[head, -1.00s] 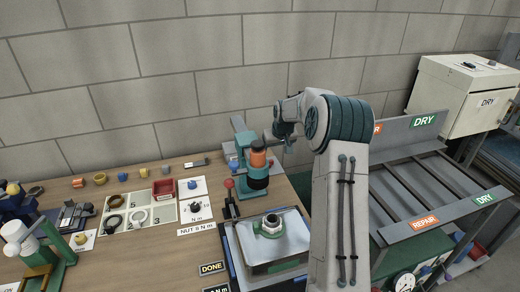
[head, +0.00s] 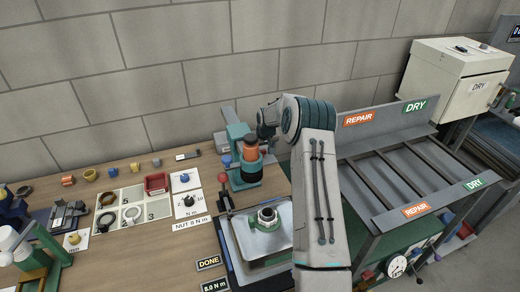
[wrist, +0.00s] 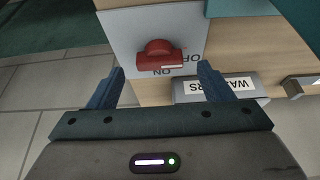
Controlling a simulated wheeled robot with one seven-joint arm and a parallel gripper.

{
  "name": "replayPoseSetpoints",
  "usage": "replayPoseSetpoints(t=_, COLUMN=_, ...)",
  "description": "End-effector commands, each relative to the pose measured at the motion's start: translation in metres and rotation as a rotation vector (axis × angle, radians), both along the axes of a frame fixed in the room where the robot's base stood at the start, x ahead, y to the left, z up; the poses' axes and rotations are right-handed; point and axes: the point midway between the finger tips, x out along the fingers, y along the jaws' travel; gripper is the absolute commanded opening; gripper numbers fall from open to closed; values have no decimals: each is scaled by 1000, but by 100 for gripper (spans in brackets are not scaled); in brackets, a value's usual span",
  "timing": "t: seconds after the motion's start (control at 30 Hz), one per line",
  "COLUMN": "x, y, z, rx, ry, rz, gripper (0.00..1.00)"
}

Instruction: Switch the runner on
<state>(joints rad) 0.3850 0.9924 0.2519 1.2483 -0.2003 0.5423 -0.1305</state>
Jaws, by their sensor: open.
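A red switch knob (wrist: 157,50) sits on a pale plate (wrist: 120,30) in the wrist view. "ON" and part of "OFF" show upside down on the plate. My gripper (wrist: 162,70) is open, with its two blue fingers apart below and to either side of the knob; I cannot tell whether they touch anything. In the head view a teal machine (head: 246,172) with an orange and black cylinder, perhaps the runner, stands at the bench's right end. My arm reaches behind it; the fingers and the switch are hidden there.
A grey holder labelled "WA...RS" (wrist: 215,88) lies close to the right finger. A red-knobbed lever (head: 225,180) and a tray with a green-ringed part (head: 285,215) stand in front of the machine. A slatted rack (head: 420,175) is at the right, with the wall behind.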

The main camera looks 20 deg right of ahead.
Motion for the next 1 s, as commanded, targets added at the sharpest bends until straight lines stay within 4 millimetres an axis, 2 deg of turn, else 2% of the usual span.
replayPoseSetpoints(t=0.13, x=7, y=0, z=-16, rx=0, ry=1, rz=-1, gripper=74)
replayPoseSetpoints(t=0.3, x=11, y=0, z=-26, rx=-1, ry=0, rz=0, gripper=74)
replayPoseSetpoints(t=0.63, x=12, y=-1, z=-28, rx=-1, ry=-1, rz=0, gripper=74)
replayPoseSetpoints(t=0.67, x=12, y=-1, z=-28, rx=-1, ry=-1, rz=0, gripper=71)
replayPoseSetpoints(t=0.8, x=12, y=-1, z=-28, rx=-1, ry=-1, rz=0, gripper=32)
replayPoseSetpoints(t=0.83, x=12, y=-1, z=-28, rx=-1, ry=-1, rz=0, gripper=29)
replayPoseSetpoints(t=1.0, x=12, y=0, z=-30, rx=-1, ry=0, rz=-10, gripper=29)
